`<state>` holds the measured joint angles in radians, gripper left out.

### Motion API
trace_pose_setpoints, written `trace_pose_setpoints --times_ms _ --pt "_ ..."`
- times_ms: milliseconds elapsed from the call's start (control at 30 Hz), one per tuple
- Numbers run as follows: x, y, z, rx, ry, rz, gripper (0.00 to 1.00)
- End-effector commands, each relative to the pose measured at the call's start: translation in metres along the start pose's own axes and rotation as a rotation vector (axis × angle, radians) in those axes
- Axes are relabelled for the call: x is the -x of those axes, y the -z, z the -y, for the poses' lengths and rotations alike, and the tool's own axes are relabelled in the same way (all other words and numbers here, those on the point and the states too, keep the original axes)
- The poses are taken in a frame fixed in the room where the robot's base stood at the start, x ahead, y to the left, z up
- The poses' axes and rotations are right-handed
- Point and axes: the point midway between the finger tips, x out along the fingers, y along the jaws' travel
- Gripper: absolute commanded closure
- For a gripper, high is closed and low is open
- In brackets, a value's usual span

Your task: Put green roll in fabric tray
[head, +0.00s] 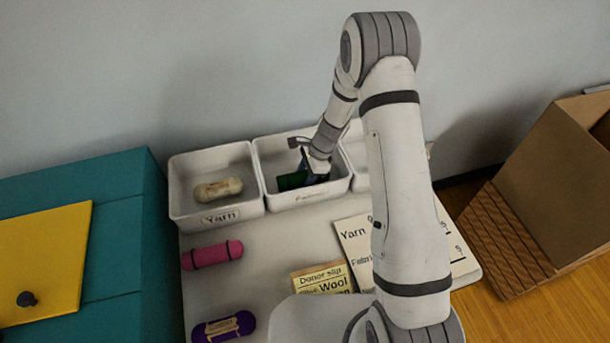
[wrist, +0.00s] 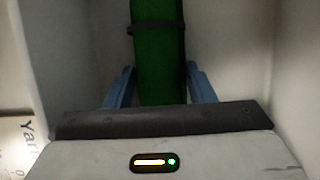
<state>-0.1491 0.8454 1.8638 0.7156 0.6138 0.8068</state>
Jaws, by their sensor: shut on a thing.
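The green roll (head: 291,181) is inside the middle white tray (head: 336,187), whose front label is too small to read surely. It has a dark band, and it runs away from my gripper between the jaws in the wrist view (wrist: 158,52). My gripper (head: 309,172) reaches down into that tray and is shut on the roll, with a blue finger on each side of it in the wrist view (wrist: 160,85). Whether the roll touches the tray floor I cannot tell. My arm hides part of the tray to the right.
The left tray (head: 181,203), labelled Yarn, holds a cream roll (head: 218,188). A pink roll (head: 212,255) and a purple roll (head: 223,327) lie on the table. A donor slip reading Wool (head: 323,280) and a partly hidden sign (head: 352,235) lie in front. A cardboard box (head: 540,180) stands right.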

Motion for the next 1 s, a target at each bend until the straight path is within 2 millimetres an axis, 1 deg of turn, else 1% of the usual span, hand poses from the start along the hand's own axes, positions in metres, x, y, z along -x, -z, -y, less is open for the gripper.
trace_pose_setpoints --times_ms 100,133,367,600,733,867,1000 --pt "-0.004 0.002 0.0 -0.001 0.0 0.0 0.75" --pt "-0.003 0.001 0.0 -0.001 0.0 0.0 0.49" --pt "-0.002 0.001 0.0 -0.001 0.0 0.0 0.3" --pt "-0.001 0.001 0.0 -0.002 0.0 0.0 0.29" --pt "0.006 0.001 0.001 -0.002 0.003 0.0 0.29" --pt "0.028 0.001 0.001 -0.002 0.006 -0.001 0.29" --pt "0.059 0.001 0.001 -0.002 0.006 0.0 0.29"
